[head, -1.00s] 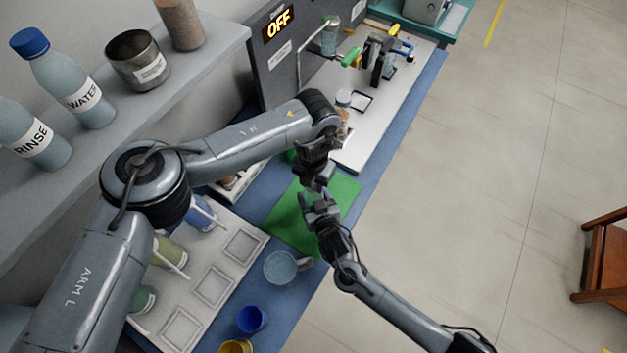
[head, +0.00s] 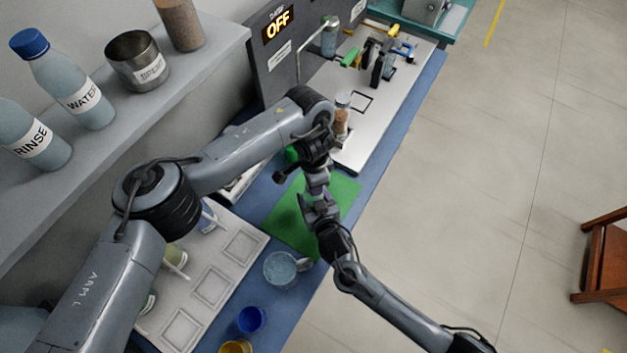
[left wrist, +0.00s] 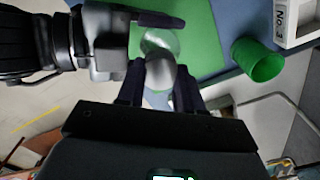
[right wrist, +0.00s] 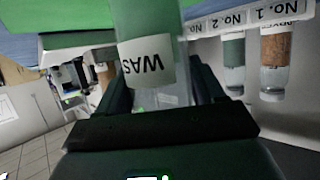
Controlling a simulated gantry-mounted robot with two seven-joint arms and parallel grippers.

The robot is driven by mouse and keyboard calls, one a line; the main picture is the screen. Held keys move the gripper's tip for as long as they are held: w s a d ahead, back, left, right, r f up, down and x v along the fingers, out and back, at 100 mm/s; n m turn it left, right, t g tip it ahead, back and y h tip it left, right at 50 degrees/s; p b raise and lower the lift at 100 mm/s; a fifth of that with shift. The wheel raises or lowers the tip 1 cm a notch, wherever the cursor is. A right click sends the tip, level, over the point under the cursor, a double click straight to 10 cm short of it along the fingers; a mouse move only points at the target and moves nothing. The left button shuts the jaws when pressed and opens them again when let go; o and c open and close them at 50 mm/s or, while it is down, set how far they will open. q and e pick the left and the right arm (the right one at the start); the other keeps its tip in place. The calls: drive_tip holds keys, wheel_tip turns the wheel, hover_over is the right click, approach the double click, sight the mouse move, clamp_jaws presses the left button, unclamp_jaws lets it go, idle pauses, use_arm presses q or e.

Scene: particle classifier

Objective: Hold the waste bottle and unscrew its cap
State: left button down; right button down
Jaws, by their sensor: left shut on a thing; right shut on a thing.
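The waste bottle (right wrist: 150,62) stands between my right fingers, its "WAS…" label upside down in the right wrist view. My right gripper (head: 318,210) is shut on the bottle body above the green mat (head: 343,192). My left gripper (head: 318,180) is just above the right one and shut on the grey cap (left wrist: 160,76), seen between its fingers in the left wrist view. A clear part of the bottle shows beyond the cap. In the head view the grippers hide most of the bottle. I cannot tell whether the cap is still threaded on.
A green cup (left wrist: 258,60) stands beside the mat. A glass beaker (head: 281,268), a blue cup (head: 251,319) and a yellow cup (head: 236,347) stand at the front. A jar of brown grains (head: 342,122) stands behind my left wrist. Labelled bottles line the left shelf.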

use_arm(q)
drive_tip(key=c, duration=1.8)
unclamp_jaws()
drive_tip(key=n, duration=0.3)
drive_tip(key=shift+n, duration=0.3)
drive_tip(key=o, duration=1.1)
drive_tip(key=shift+o, duration=0.2)
